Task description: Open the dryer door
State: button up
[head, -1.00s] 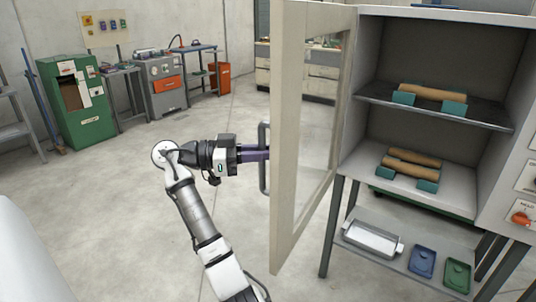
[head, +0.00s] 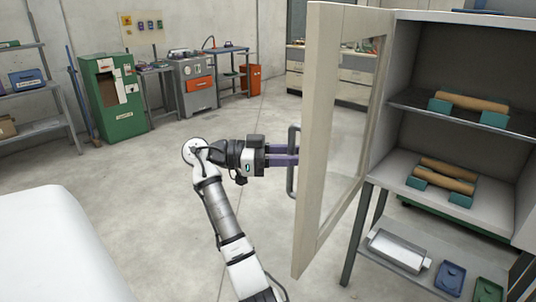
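The dryer door (head: 312,150), a pale frame with a glass pane, stands swung wide open from the left side of the dryer cabinet (head: 455,150). Its vertical grey bar handle (head: 291,178) is on the door's left-facing side. My gripper (head: 284,154) is at the handle's upper part, coming from the left. Its two purple fingers show a gap between them and reach past the bar, so it looks open around the handle. Whether a finger touches the bar I cannot tell.
Inside the cabinet, brown rolls (head: 472,102) lie on teal holders on two shelves. A metal tray (head: 398,250) and blue and green pieces rest on the rack below. The floor (head: 160,180) left of the door is clear. A green machine (head: 114,98) stands farther back.

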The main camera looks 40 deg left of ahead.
jog(key=b+v, duration=0.3)
jog(key=v, duration=1)
jog(key=shift+a, duration=0.1)
